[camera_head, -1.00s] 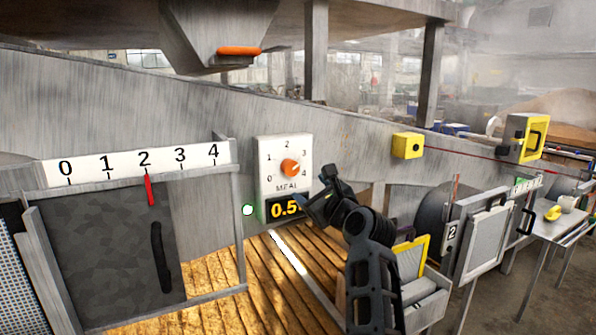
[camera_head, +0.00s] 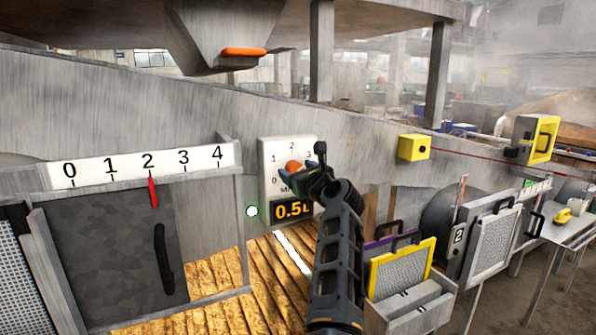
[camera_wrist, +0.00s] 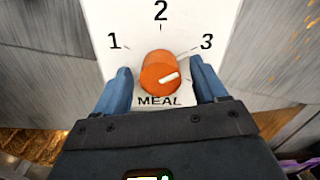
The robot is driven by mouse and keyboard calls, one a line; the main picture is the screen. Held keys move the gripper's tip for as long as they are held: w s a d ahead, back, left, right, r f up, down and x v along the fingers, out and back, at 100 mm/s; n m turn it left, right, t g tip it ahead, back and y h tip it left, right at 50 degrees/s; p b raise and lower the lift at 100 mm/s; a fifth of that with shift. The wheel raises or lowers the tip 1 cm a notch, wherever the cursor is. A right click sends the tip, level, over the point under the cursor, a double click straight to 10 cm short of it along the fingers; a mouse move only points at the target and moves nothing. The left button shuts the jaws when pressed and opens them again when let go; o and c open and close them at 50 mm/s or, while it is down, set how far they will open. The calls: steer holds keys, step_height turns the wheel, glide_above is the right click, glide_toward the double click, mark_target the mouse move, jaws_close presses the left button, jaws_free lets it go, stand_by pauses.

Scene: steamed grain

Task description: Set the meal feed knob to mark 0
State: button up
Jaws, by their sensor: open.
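The orange meal knob (camera_wrist: 160,71) sits on the white MEAL panel (camera_wrist: 190,22), which shows marks 1, 2 and 3 in the wrist view. Its white pointer line points right and slightly up, below mark 3. My gripper (camera_wrist: 162,84) is open, with one blue finger on each side of the knob; contact cannot be told.
A gate with a red pointer (camera_head: 153,191) at 2 on a 0–4 scale stands left. A yellow box (camera_head: 413,147) is on the wall to the right. An orange-handled hopper (camera_head: 243,51) hangs above.

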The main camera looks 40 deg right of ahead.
steer(key=c, duration=1)
steer(key=shift+c, duration=0.2)
